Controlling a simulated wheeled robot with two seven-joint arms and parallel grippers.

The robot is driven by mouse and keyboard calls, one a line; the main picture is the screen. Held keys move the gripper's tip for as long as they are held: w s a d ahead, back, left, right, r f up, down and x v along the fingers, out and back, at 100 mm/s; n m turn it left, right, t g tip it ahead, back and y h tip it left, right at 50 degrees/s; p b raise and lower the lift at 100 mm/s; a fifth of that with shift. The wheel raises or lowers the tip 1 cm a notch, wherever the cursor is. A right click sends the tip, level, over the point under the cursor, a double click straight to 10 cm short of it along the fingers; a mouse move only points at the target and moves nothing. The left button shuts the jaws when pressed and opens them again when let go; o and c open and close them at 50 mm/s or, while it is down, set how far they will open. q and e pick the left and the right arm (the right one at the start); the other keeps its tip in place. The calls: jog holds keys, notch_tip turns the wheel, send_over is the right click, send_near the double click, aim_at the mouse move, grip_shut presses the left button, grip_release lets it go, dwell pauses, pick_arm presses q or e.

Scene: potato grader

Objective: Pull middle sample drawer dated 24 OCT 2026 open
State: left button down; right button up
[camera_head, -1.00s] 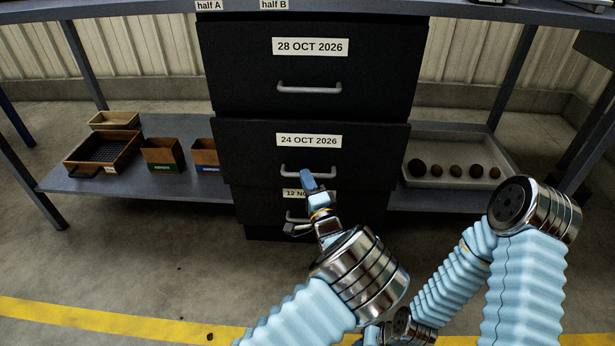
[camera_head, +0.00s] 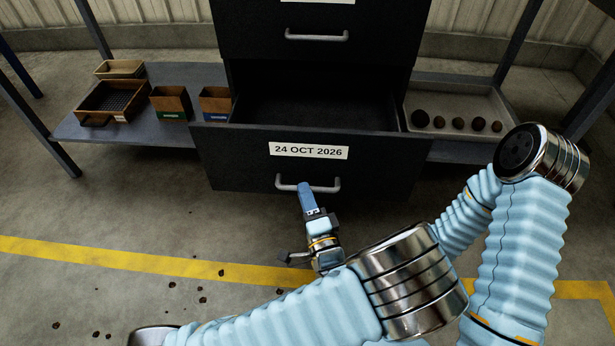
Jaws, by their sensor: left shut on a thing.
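The middle drawer (camera_head: 225,165), labelled 24 OCT 2026, stands well out of the black cabinet, and its dark inside (camera_head: 310,100) shows from above. I see nothing lying in the visible part of it. Its pale bar handle (camera_head: 333,187) is on the front below the label. My left gripper (camera_head: 307,194) is shut on this handle near its middle, with a blue finger over the bar. My right arm comes in from the right and passes behind my left arm, and its gripper is out of sight.
The upper drawer (camera_head: 310,15) above is shut. On the left shelf (camera_head: 75,128) stand a brown crate (camera_head: 110,101) and small boxes (camera_head: 172,102). A pale tray (camera_head: 485,105) with several potatoes is on the right. The floor in front has a yellow line (camera_head: 150,258) and dark bits.

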pick_arm(q)
jog(key=shift+s, duration=0.85)
pick_arm(e)
jog(key=shift+r, duration=0.1)
pick_arm(q)
jog(key=c, duration=1.1)
grip_release()
